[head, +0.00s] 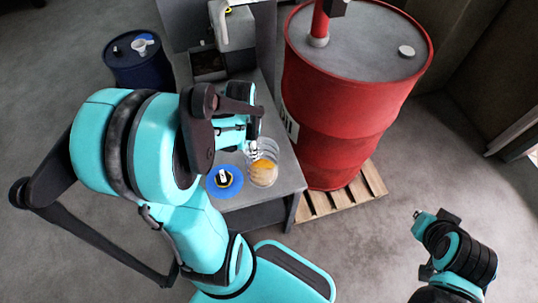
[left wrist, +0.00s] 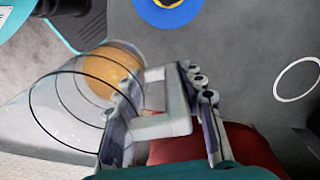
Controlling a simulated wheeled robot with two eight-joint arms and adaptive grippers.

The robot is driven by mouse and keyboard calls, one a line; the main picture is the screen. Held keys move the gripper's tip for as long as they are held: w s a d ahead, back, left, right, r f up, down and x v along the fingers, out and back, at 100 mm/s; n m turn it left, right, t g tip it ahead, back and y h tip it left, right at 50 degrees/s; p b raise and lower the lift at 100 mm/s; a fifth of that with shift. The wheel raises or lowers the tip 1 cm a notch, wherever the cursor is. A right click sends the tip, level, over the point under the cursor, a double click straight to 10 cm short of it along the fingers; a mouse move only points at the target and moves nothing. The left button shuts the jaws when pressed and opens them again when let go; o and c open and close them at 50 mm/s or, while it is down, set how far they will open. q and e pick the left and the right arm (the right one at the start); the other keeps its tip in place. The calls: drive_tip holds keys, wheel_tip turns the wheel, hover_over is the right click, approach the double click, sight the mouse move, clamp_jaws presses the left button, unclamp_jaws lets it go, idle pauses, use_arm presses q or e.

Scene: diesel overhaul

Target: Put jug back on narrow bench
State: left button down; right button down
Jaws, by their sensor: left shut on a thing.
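The jug (head: 263,173) is clear, with dark rings around its wall and amber liquid in it. It shows over the front part of the narrow grey bench (head: 288,184). My left gripper (head: 254,147) is at the jug's far side. In the left wrist view the gripper (left wrist: 165,125) is shut on the pale jug handle (left wrist: 168,129), and the jug (left wrist: 75,112) extends to the left. I cannot tell whether the jug's base touches the bench. My right gripper (head: 428,220) is at the lower right, away from the bench; its jaws are unclear.
A blue disc (head: 212,188) with a yellow-and-black centre lies left of the jug. A white ring outline (left wrist: 277,88) marks the bench. A pale machine (head: 238,30) stands at the back. A red drum (head: 330,135) on a pallet (head: 345,199) is close right; a blue drum (head: 135,68) stands left.

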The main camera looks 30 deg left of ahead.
use_arm(q)
drive_tip(key=w+f+b, duration=0.1)
drive_tip(key=w+f, duration=0.2)
drive_tip(key=w+f+b, duration=0.2)
drive_tip(key=f, duration=0.1)
drive_tip(key=w+f+b, duration=0.1)
drive_tip(key=w+f, duration=0.2)
drive_tip(key=shift+w+d+f+b, duration=0.2)
drive_tip(key=shift+w+d+b, duration=0.1)
drive_tip(key=shift+b, duration=0.1)
drive_tip(key=shift+r, duration=0.15)
drive_tip(key=c, duration=1.4)
unclamp_jaws()
drive_tip(key=shift+f, duration=0.25)
drive_tip(key=o, duration=0.5)
drive_tip(key=shift+r, duration=0.1)
drive_tip(key=shift+r, duration=0.1)
